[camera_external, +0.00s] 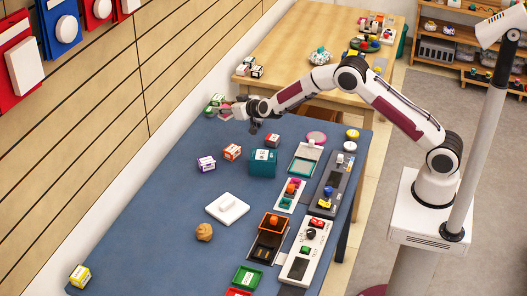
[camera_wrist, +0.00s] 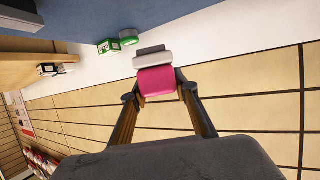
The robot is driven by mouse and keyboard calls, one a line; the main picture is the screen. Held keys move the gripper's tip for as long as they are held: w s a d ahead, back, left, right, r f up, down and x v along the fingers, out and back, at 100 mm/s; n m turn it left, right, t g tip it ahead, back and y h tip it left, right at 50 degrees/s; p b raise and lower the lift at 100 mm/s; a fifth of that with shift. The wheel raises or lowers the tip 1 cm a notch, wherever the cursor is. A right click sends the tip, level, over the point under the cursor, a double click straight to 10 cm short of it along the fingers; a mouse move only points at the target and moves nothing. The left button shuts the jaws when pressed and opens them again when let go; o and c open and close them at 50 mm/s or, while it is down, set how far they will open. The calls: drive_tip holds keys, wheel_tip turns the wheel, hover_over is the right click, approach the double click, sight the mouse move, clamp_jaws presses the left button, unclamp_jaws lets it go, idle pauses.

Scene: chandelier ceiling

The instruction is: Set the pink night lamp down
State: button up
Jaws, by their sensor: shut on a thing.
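The pink night lamp (camera_wrist: 156,80) is between my gripper's fingers in the wrist view, with a pale grey and white part on its far side. My gripper (camera_wrist: 159,92) is shut on it. In the external view my gripper (camera_external: 240,111) is held out over the far left end of the blue table (camera_external: 150,215), near the wall. The lamp is small and partly hidden there, and I cannot tell how high it is above the table.
Green-and-white boxes (camera_external: 215,101) are close by the gripper. A purple-white box (camera_external: 206,163), an orange-white box (camera_external: 232,152), a teal container (camera_external: 262,164) and a white block (camera_external: 228,207) stand on the table. Trays line the right edge. The left front is mostly clear.

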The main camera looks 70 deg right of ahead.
drive_tip(key=w+a+r+n+y, duration=0.1)
drive_tip(key=w+a+n+y, duration=0.15)
drive_tip(key=a, duration=0.55)
drive_tip(key=w+a+r+n+y, duration=0.1)
drive_tip(key=a+r+n+y, duration=0.15)
drive_tip(key=a, duration=0.55)
drive_tip(key=w+a+r+n+y, duration=0.1)
drive_tip(key=w+a+n+y, duration=0.2)
drive_tip(key=a, duration=0.5)
drive_tip(key=s+a+f+n+g+y, duration=0.1)
drive_tip(key=s+a+f+n+y, duration=0.1)
drive_tip(key=a, duration=0.5)
drive_tip(key=s+a+f+n+g+y, duration=0.2)
drive_tip(key=s+a+n+y, duration=0.1)
drive_tip(key=a, duration=0.4)
drive_tip(key=shift+s+a+n+y, duration=0.3)
drive_tip(key=shift+s+y, duration=0.5)
drive_tip(key=shift+s, duration=0.2)
drive_tip(key=shift+f, duration=3.15)
drive_tip(key=shift+f, duration=1.9)
